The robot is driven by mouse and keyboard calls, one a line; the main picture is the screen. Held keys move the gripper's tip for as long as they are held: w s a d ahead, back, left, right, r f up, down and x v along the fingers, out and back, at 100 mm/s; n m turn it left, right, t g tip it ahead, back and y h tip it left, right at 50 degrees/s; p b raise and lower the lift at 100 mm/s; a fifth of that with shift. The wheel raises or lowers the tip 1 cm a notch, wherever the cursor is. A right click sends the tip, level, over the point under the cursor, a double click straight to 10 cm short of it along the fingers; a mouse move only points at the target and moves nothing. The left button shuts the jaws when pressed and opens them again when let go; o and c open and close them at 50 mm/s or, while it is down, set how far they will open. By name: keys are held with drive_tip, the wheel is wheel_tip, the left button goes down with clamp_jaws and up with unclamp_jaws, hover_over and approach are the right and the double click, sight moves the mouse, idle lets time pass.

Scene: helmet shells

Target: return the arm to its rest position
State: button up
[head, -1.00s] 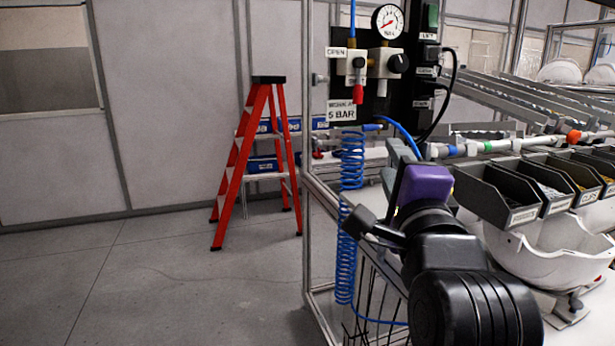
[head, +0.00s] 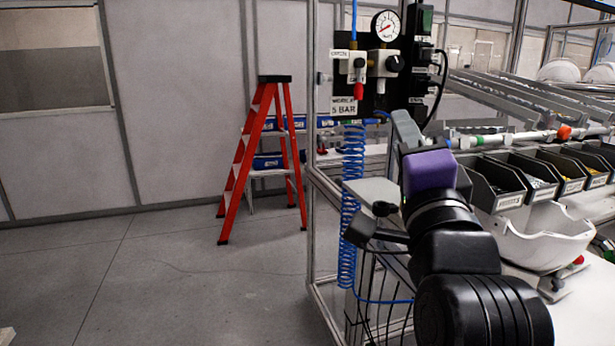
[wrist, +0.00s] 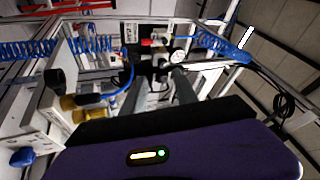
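My arm rises in the lower right of the head view, with black links and a purple wrist body. My gripper (head: 404,127) points away from me in front of the air panel, and one grey finger shows above the purple part. In the wrist view two grey fingers of my gripper (wrist: 163,88) stand apart beyond the purple body, with a gap between them. I see nothing held in that gap. The fingertips are small and dark there.
A blue coiled hose (head: 351,200) hangs left of my arm beside a metal frame. A gauge panel (head: 375,75) stands behind. Black bins (head: 495,190) and a white helmet shell (head: 540,235) are close on the right. A red stepladder (head: 265,150) stands on open floor at left.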

drive_tip(key=s+d+f+n+y, duration=0.1)
drive_tip(key=s+f+n+y, duration=0.1)
drive_tip(key=s+f+n, duration=0.8)
drive_tip(key=s+d+f+n+y, duration=0.15)
drive_tip(key=s+f+n, duration=0.45)
drive_tip(key=f, duration=0.7)
drive_tip(key=s+d+f+g+h, duration=0.1)
drive_tip(key=s+d+f+g, duration=0.1)
drive_tip(key=s+f, duration=0.7)
drive_tip(key=s+d+f+g+h, duration=0.2)
drive_tip(key=s+f+g, duration=0.3)
drive_tip(key=s, duration=1.2)
wheel_tip(320, 180, down, 4)
drive_tip(key=shift+s+d+f+m, duration=0.15)
drive_tip(key=shift+s+f+m, duration=0.1)
drive_tip(key=shift+m, duration=0.05)
